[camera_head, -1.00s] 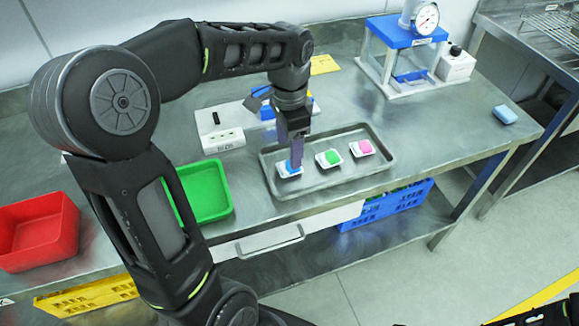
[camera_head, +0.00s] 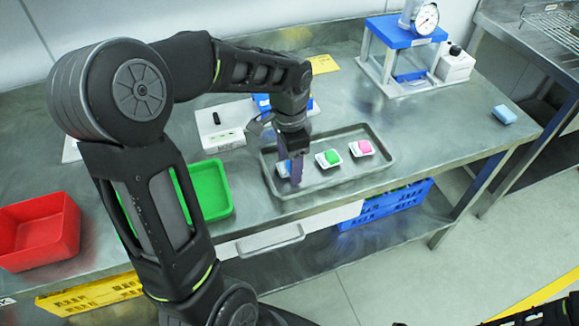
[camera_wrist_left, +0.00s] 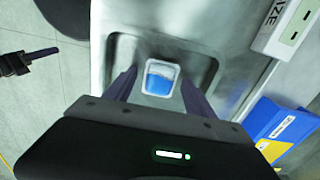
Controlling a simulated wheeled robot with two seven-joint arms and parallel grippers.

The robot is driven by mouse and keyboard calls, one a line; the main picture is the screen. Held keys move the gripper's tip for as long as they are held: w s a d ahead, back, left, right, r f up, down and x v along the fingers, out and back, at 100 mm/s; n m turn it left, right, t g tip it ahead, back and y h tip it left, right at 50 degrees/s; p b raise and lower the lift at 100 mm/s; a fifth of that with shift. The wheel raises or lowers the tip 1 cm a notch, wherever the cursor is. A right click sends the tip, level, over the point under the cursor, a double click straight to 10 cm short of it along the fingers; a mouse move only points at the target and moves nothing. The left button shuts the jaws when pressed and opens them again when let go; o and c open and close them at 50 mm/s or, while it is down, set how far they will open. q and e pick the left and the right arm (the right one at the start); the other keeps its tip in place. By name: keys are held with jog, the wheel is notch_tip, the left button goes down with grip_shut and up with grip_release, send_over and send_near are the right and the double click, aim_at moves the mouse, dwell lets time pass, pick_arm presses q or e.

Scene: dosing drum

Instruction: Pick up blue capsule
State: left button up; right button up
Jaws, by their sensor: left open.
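The blue capsule (camera_wrist_left: 160,82) sits in a small white holder in the left wrist view, framed between my left fingers. In the head view its white holder and a bit of blue (camera_head: 283,168) show at the left end of the metal tray, partly hidden by the gripper. My left gripper (camera_head: 296,180) is open and points down at the capsule. In the left wrist view its two fingers (camera_wrist_left: 158,90) stand on either side of the capsule. I cannot tell whether they touch it. A dark part, likely of my right gripper (camera_wrist_left: 25,60), shows at the left edge of that view.
A green capsule (camera_head: 329,158) and a pink capsule (camera_head: 362,148) sit in white holders in the same tray (camera_head: 385,147). A green bin (camera_head: 207,192) and a red bin (camera_head: 38,230) stand to the left. A blue-topped press stand (camera_head: 405,30) is at the back.

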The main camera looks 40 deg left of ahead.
aim_at(289, 165)
pick_arm(q)
jog(key=shift+c, duration=0.3)
grip_shut()
dwell(0.3)
notch_tip(289, 165, up, 10)
dwell(0.6)
dwell(0.4)
